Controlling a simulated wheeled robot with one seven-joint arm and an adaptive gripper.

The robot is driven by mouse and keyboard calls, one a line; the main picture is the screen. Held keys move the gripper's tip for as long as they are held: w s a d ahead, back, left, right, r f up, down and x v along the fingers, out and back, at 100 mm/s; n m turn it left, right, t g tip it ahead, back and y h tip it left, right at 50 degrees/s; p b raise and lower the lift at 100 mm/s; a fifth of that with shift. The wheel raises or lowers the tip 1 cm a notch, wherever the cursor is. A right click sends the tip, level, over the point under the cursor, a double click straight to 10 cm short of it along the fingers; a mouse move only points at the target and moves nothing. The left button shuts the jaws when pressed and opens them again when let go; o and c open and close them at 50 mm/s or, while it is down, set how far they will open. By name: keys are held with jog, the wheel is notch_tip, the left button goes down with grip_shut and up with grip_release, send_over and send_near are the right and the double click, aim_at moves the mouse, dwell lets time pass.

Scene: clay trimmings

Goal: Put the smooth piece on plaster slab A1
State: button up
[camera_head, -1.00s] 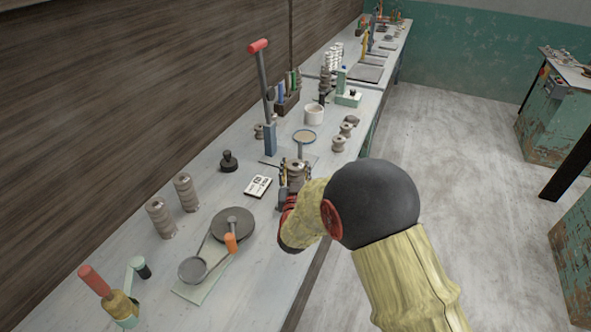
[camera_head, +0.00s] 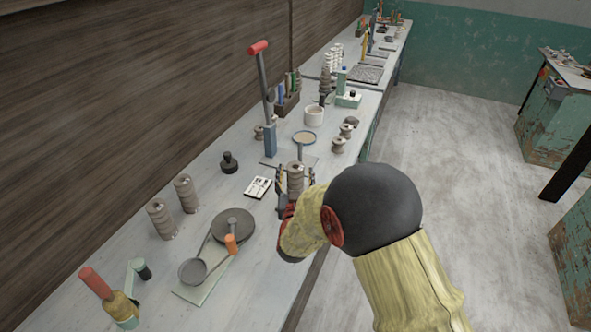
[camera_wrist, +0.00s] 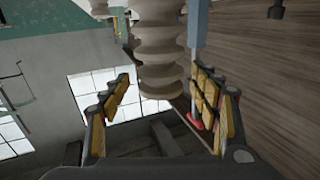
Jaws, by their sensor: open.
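My gripper (camera_head: 297,177) is open over the near bench, with its fingers on either side of a ribbed grey-brown clay piece (camera_head: 295,182). In the wrist view that ribbed piece (camera_wrist: 160,45) stands between the open fingers (camera_wrist: 162,88), with a gap visible on both sides. Two more upright ribbed pieces (camera_head: 186,194) (camera_head: 161,219) stand at the left. Small spool-shaped pieces (camera_head: 338,145) lie beyond my gripper. Flat grey slabs (camera_head: 366,75) lie on the far bench; their labels are too small to read. I cannot tell which piece is the smooth one.
A lever tool with a red grip (camera_head: 258,48) stands behind the gripper. A white printed card (camera_head: 258,188) lies left of my gripper. The bench's right edge borders open floor.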

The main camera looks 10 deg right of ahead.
jog(key=p+v, duration=0.2)
jog(key=v, duration=0.8)
jog(key=s+a+r+n+g+y, duration=0.2)
jog(key=s+r+g+y, duration=0.3)
jog(key=r, duration=0.5)
jog(key=s+d+r+g, duration=0.1)
jog(key=s+d+g, duration=0.2)
jog(key=s, duration=1)
jog(key=s+d+r+g, duration=0.2)
jog(key=s+d+g, duration=0.1)
jog(key=s, duration=1)
jog(key=shift+d+n+g+h, duration=0.3)
jog(key=shift+d+n+g, duration=0.1)
jog(key=shift+d, duration=0.25)
jog(key=shift+r, duration=0.1)
